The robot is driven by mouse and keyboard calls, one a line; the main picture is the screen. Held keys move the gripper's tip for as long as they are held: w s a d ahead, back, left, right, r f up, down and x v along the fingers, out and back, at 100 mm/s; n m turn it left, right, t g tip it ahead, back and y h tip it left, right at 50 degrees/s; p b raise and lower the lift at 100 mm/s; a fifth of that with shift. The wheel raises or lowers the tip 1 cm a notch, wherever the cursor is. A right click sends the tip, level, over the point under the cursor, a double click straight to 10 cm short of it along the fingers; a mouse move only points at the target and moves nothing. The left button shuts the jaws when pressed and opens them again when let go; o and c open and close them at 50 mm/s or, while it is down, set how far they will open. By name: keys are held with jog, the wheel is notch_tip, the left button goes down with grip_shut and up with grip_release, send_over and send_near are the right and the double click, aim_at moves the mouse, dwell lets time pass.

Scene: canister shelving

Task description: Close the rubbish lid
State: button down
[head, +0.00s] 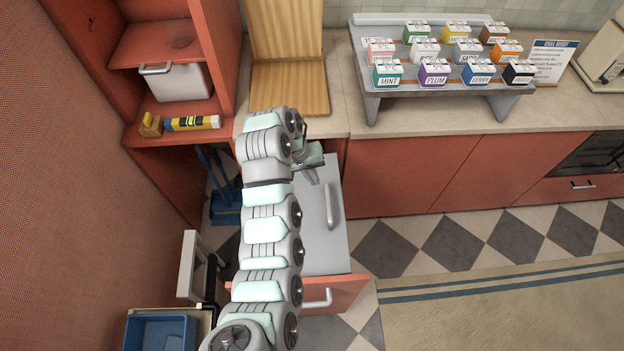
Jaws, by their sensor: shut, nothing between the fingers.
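The rubbish lid (318,240) is a pale grey panel with a raised bar handle (333,206) along its right side. It lies over the pulled-out rubbish drawer, whose red front (345,291) has a light handle. The lid looks roughly flat, but my arm hides its left side, and I cannot tell whether it sits fully down. My gripper (312,178) is shut and empty above the lid's far end, left of and beyond the handle. I cannot tell whether the fingertips touch the lid.
A wooden board (288,90) stands on the counter behind my gripper. A rack (385,113) of labelled canisters is to the right. Red shelves (160,44) and a blue dustpan (224,207) are left. A blue bin (160,333) is front left.

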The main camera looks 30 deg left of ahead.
jog(key=p, duration=0.2)
send_over(327, 201)
jog(key=s+a, duration=0.1)
jog(key=a, duration=0.1)
notch_tip(327, 201, down, 9)
jog(key=shift+x, duration=1.6)
jog(key=shift+d+r, duration=0.1)
jog(key=shift+d, duration=0.1)
